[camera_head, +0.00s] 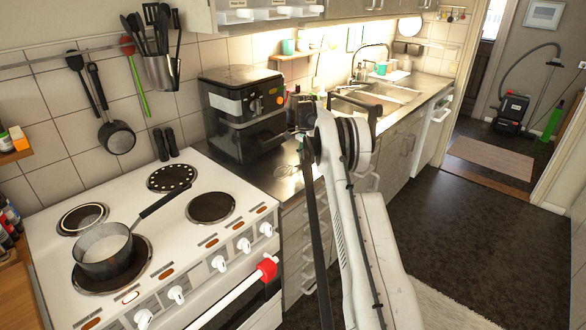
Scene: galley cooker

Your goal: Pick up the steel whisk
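Thin wire loops that look like the steel whisk (286,171) lie on the steel worktop, just right of the black air fryer and left of my arm. Their outline is faint, and I cannot make out a handle. My white arm rises from the bottom of the view and covers part of the worktop. My gripper (307,150) is at the arm's far end, above the worktop near the air fryer. Its fingers are small, dark and partly hidden by the arm, so their opening and any contact with the whisk cannot be made out.
The black air fryer (242,112) stands close left of my gripper. The white cooker (165,235) carries a saucepan (104,250) with its handle pointing right. Utensils hang on the tiled wall. A sink (385,92) lies beyond my arm. The dark floor at right is open.

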